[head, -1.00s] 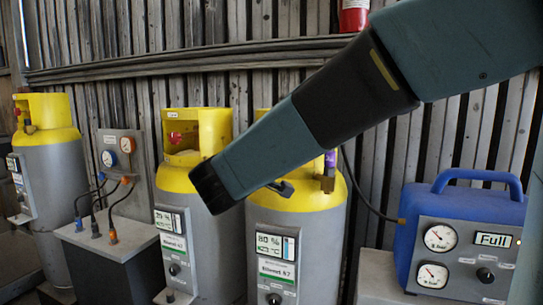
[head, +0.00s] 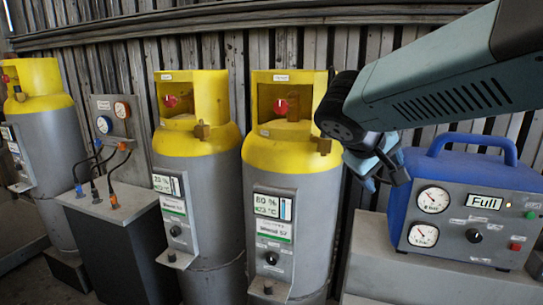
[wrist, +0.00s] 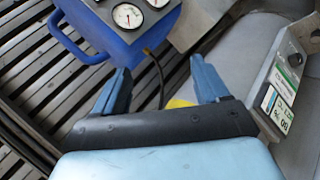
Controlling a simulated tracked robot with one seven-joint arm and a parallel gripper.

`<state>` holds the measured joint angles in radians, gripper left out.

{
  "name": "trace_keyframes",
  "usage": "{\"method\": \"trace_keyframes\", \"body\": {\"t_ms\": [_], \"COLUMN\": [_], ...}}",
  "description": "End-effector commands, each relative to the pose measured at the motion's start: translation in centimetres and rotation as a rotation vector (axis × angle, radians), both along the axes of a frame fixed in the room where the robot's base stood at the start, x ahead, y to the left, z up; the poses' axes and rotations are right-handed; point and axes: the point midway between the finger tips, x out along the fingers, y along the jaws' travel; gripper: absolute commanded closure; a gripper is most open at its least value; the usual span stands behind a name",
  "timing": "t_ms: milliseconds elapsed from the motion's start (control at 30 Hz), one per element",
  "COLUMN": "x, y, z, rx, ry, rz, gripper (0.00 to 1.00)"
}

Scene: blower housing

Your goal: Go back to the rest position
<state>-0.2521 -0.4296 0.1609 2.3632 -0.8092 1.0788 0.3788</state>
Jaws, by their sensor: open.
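My gripper (head: 377,172) is in the head view, in front of the wall between the right yellow-topped cylinder (head: 291,165) and the blue machine (head: 400,200). In the wrist view my gripper (wrist: 162,88) shows two blue fingers spread wide apart with nothing held between them. A dark hose (wrist: 158,75) and a bit of yellow show behind the gap. My arm reaches in from the upper right of the head view.
A middle cylinder (head: 197,165) and a left cylinder (head: 48,140) stand along the slatted wall. A grey box (head: 110,235) with a gauge panel (head: 112,117) and hoses stands between them. The blue machine sits on a grey block (head: 385,258) at right.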

Motion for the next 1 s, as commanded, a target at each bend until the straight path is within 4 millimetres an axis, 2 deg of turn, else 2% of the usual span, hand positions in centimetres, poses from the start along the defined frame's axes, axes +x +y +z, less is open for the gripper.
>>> {"method": "trace_keyframes", "body": {"t_ms": [33,167,300,400,633,1000], "x": [-1.4,-4.6,-7.3,-8.5,-9.7,-9.7], "y": [-1.0,-2.0,-2.1,-1.8,-1.2,-1.1], "z": [-0.5,-2.1,-3.1,-3.4,-3.3,-3.3], "rx": [0.068,0.261,0.47,0.596,0.751,0.765], "ry": [0.013,0.037,0.022,-0.007,-0.06,-0.063], "rz": [-0.035,-0.099,-0.145,-0.164,-0.178,-0.178], "gripper": [0.26,0.26,0.26,0.26,0.26,0.26]}}
